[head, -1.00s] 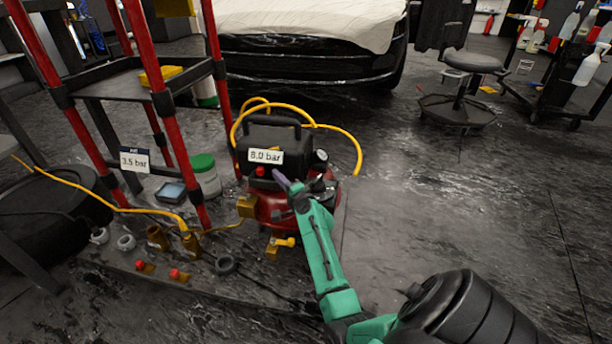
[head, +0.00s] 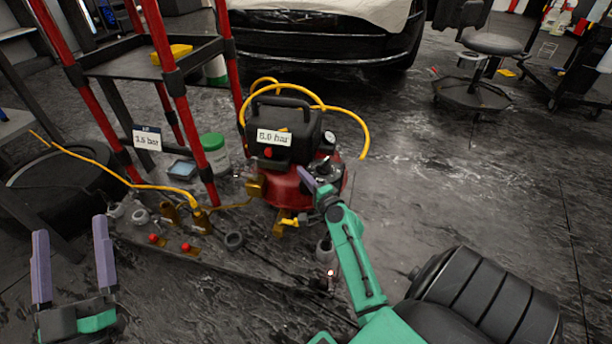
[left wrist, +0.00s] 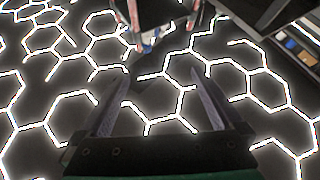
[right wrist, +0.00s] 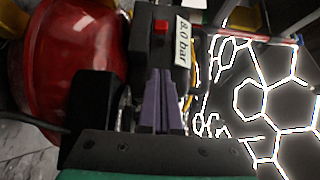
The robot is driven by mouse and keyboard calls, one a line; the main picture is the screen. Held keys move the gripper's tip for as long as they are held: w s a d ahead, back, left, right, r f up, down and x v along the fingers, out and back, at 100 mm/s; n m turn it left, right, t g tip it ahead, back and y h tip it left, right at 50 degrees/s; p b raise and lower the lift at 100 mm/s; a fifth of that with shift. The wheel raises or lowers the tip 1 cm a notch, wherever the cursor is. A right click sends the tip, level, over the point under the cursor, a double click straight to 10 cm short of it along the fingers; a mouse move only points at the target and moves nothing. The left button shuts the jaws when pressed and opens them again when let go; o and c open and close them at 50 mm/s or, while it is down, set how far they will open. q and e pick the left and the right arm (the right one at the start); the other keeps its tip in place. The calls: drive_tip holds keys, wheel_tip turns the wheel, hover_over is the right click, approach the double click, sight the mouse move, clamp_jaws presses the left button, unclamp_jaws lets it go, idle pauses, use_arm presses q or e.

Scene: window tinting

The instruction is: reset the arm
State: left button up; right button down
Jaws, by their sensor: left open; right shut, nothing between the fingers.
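My right gripper (head: 312,187) is at the front right of a red and black air compressor (head: 300,186). In the right wrist view its purple fingers (right wrist: 163,103) are closed together, with nothing between them, beside the compressor's black housing and "8.0 bar" label (right wrist: 182,42). I cannot tell whether the fingers touch it. My left gripper (head: 73,262) is at the lower left of the head view, its two fingers wide apart and empty. In the left wrist view its fingers (left wrist: 152,108) are also apart, with hexagon-shaped lights behind them.
A red-posted rack (head: 122,68) with a "3.5 bar" tag (head: 147,138) stands left of the compressor. A yellow hose (head: 345,112) loops around the compressor. Brass fittings (head: 182,216) lie in front. A stool (head: 488,45) stands at the far right; floor between is clear.

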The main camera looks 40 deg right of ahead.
use_arm(q)
drive_tip(key=shift+d+f+g, duration=0.1)
drive_tip(key=shift+f+g, duration=0.2)
drive_tip(key=shift+f, duration=0.6)
use_arm(e)
drive_tip(key=shift+s+a, duration=0.15)
drive_tip(key=shift+s, duration=0.55)
